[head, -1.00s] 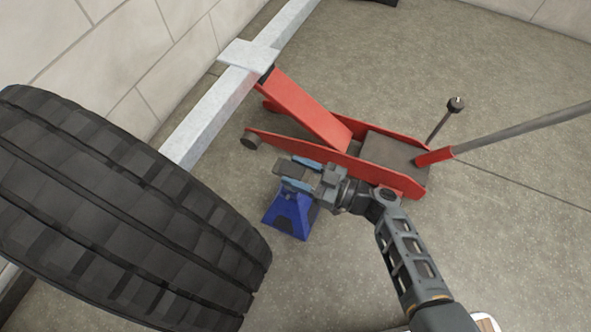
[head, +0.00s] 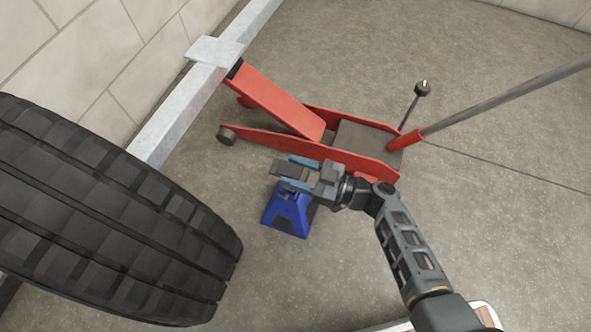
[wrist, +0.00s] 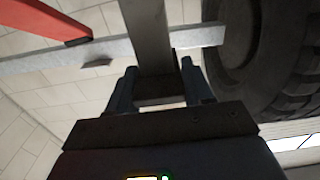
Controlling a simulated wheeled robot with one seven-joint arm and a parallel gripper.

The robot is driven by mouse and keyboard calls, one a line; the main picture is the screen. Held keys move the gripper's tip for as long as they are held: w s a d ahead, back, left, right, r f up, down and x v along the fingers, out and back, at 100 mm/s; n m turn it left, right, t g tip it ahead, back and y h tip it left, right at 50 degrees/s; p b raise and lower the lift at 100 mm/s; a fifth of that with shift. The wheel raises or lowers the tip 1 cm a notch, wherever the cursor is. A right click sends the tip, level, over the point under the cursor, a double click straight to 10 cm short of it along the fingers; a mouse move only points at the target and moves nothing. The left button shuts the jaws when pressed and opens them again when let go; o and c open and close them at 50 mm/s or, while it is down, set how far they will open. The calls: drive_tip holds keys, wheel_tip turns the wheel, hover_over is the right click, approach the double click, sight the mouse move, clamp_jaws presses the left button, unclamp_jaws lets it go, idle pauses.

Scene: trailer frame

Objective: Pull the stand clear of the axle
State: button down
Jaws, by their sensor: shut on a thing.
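The stand (head: 289,214) has a blue flared base and a grey upper part. It looks upright, to the right of the tyre. My gripper (head: 293,172) is shut on its grey upper part, above the blue base. In the wrist view, the grey post (wrist: 148,35) rises between my two fingers (wrist: 157,88). The axle (head: 178,115) is a pale grey beam at the left, partly hidden behind the tyre. In the head view, a gap of floor shows between the stand and the axle. Whether the base touches the floor I cannot tell.
A large black tyre (head: 110,215) fills the left. A red floor jack (head: 285,105) stands just behind my gripper, its arm reaching under the axle's pale plate, its long handle (head: 510,95) slanting up right. A block wall is behind the axle. Floor at the right is free.

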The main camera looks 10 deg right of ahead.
drive_tip(key=shift+c, duration=1.8)
unclamp_jaws()
drive_tip(key=p+v, duration=0.1)
drive_tip(key=v, duration=0.6)
drive_tip(key=shift+s+d, duration=0.25)
drive_tip(key=shift+d, duration=0.1)
